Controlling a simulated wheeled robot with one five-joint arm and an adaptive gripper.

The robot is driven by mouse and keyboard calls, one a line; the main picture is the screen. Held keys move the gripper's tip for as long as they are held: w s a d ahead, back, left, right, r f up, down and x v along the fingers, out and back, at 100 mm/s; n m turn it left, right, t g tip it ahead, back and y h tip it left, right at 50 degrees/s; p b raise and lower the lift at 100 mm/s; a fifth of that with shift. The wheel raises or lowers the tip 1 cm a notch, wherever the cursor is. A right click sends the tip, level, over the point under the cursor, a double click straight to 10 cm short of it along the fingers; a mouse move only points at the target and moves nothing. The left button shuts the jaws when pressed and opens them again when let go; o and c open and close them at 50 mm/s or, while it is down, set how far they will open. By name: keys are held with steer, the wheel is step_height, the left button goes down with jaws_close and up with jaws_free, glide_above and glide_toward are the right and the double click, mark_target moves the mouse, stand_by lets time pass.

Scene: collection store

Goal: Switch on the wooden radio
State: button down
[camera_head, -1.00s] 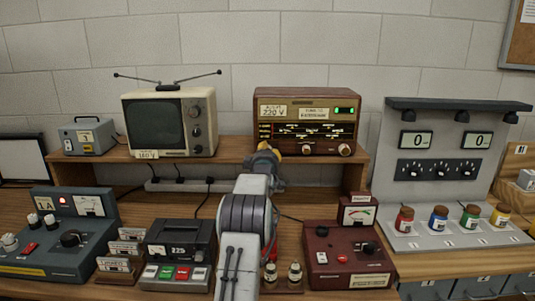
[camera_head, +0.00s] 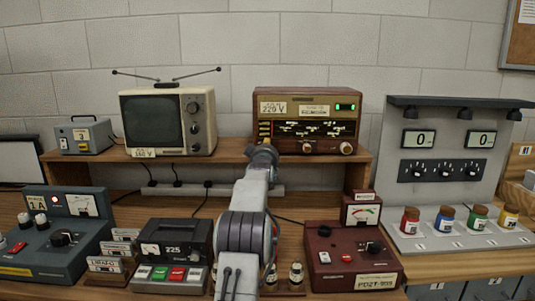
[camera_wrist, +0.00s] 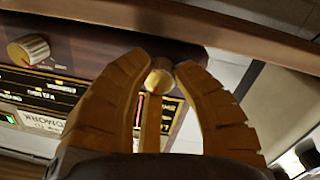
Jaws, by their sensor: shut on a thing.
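The wooden radio (camera_head: 365,104) stands on the raised shelf, with a brown case, a dark dial, paper labels and a small lit green display (camera_head: 345,106). Two of its knobs (camera_head: 346,148) show at the lower right of its front. My gripper (camera_head: 265,143) is at the lower left of the front and hides that corner. In the wrist view the radio appears upside down. There the two ridged yellow-brown fingers of my gripper (camera_wrist: 160,72) are closed on a small round knob (camera_wrist: 158,82). A larger pale knob (camera_wrist: 30,50) is apart from them on the left.
An old television (camera_head: 168,120) with a spread antenna and a small grey box (camera_head: 84,136) share the shelf (camera_head: 225,150). A maroon meter unit (camera_head: 350,262) and dark consoles (camera_head: 175,245) crowd the bench below. Jars stand under a grey panel (camera_head: 445,130) at right.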

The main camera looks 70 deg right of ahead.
steer(key=shift+w+r, duration=0.1)
steer(key=shift+r, duration=0.2)
steer(key=c, duration=1.5)
jaws_free()
steer(key=o, duration=0.3)
steer(key=shift+w+f, duration=0.1)
steer(key=shift+o, duration=1.2)
steer(key=shift+f, duration=0.1)
steer(key=shift+a, duration=0.1)
steer(key=v, duration=1.1)
steer(key=shift+s+a, duration=0.25)
steer(key=shift+a, duration=0.1)
